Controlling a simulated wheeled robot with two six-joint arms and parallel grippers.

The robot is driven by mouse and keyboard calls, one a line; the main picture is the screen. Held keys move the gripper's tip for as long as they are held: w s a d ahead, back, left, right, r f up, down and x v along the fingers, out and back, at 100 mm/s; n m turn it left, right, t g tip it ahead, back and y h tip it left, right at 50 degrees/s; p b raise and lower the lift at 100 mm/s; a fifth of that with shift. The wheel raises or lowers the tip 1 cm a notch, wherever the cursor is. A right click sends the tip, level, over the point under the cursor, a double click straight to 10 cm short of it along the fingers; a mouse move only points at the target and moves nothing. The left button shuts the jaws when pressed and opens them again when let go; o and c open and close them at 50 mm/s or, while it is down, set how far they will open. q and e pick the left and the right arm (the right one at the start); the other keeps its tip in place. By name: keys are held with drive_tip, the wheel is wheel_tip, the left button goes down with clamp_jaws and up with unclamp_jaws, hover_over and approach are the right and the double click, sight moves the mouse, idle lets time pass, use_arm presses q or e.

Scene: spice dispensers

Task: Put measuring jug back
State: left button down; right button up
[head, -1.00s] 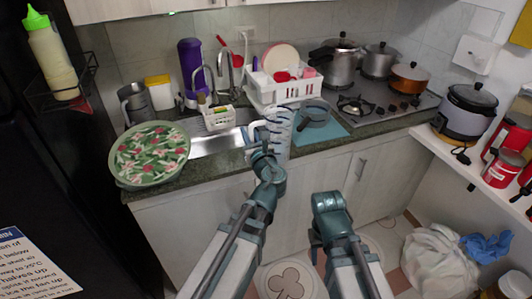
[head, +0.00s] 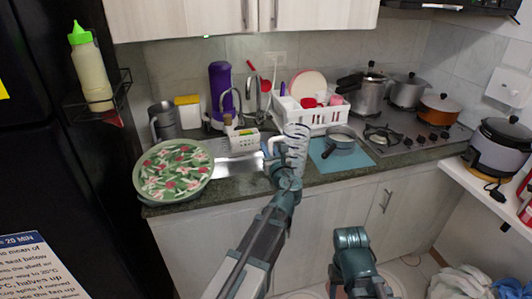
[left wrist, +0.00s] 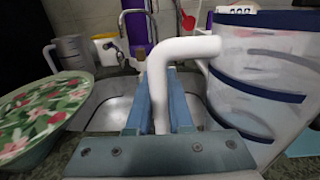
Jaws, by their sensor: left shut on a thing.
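The measuring jug (head: 298,146) is clear with dark blue bands and a white handle. It appears upright at the counter's front, between the sink and the blue mat. In the left wrist view the jug (left wrist: 268,85) fills the right side. Its white handle (left wrist: 158,88) runs down between the fingers. My left gripper (head: 277,160) is shut on that handle; the fingers also show in the left wrist view (left wrist: 160,105). Whether the jug's base touches the counter is hidden. My right arm (head: 352,240) is low in front of the cabinets; its fingers do not show.
A floral round tray (head: 173,170) lies left of the sink (head: 228,170). A small pan (head: 341,136) sits on the blue mat (head: 350,160). A white dish rack (head: 315,118) stands behind the jug. A grey jug (head: 163,120) stands at the back left.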

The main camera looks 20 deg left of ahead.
use_arm(q)
drive_tip(key=w+a+f+b, duration=0.1)
drive_tip(key=w+f+b, duration=0.1)
drive_tip(key=w+a+f+b, duration=0.1)
drive_tip(key=shift+w+a+f+b, duration=0.1)
drive_tip(key=shift+w+f+b, duration=0.25)
drive_tip(key=shift+f+b, duration=0.05)
idle(0.5)
drive_tip(key=shift+f, duration=0.15)
drive_tip(key=c, duration=1.3)
unclamp_jaws()
drive_tip(key=o, duration=0.5)
